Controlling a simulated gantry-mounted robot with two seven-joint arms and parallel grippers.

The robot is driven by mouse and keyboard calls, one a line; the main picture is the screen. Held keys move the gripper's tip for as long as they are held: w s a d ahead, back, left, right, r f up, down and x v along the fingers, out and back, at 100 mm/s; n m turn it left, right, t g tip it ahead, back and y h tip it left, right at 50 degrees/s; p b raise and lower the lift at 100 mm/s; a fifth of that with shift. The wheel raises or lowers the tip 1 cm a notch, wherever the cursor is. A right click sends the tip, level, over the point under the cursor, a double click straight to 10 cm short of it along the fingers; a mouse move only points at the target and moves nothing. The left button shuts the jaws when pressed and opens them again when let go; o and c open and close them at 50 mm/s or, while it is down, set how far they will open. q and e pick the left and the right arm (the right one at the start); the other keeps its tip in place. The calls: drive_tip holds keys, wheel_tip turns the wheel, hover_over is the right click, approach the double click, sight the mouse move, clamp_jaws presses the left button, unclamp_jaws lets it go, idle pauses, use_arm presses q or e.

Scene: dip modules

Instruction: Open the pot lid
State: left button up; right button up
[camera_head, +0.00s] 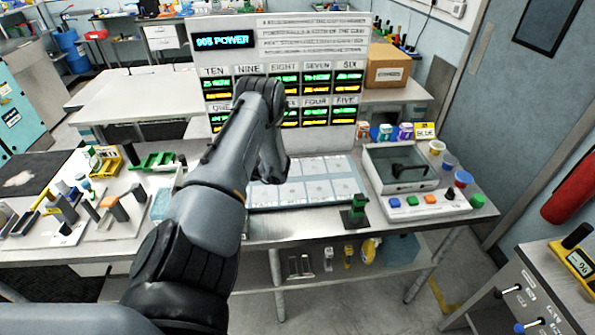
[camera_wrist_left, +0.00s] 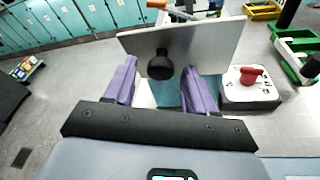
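In the left wrist view a flat pale grey lid (camera_wrist_left: 205,47) with a round black knob (camera_wrist_left: 161,65) is in front of my left gripper (camera_wrist_left: 158,72). The lid looks tilted up. A light teal pot (camera_wrist_left: 166,93) shows below it, partly hidden by the fingers. The two purple fingers are apart, one on each side of the knob, with gaps visible. I cannot tell whether either touches the lid. A light blue container (camera_head: 160,204), probably the pot, shows left of the arm. My right gripper is not in view.
A white box with a red knob (camera_wrist_left: 250,76) stands close to the right of the fingers. Green racks (camera_wrist_left: 300,58) are farther right. In the head view, small upright parts (camera_head: 62,208) crowd the left bench, and a display board (camera_head: 283,95) stands behind the arm.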

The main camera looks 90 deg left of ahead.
use_arm(q)
drive_tip(key=shift+w, duration=0.1)
drive_tip(key=b+v, duration=0.3)
drive_tip(key=v, duration=0.7)
drive_tip(key=shift+w+a+r, duration=0.15)
drive_tip(key=shift+w+r, duration=0.05)
drive_tip(key=shift+w, duration=0.1)
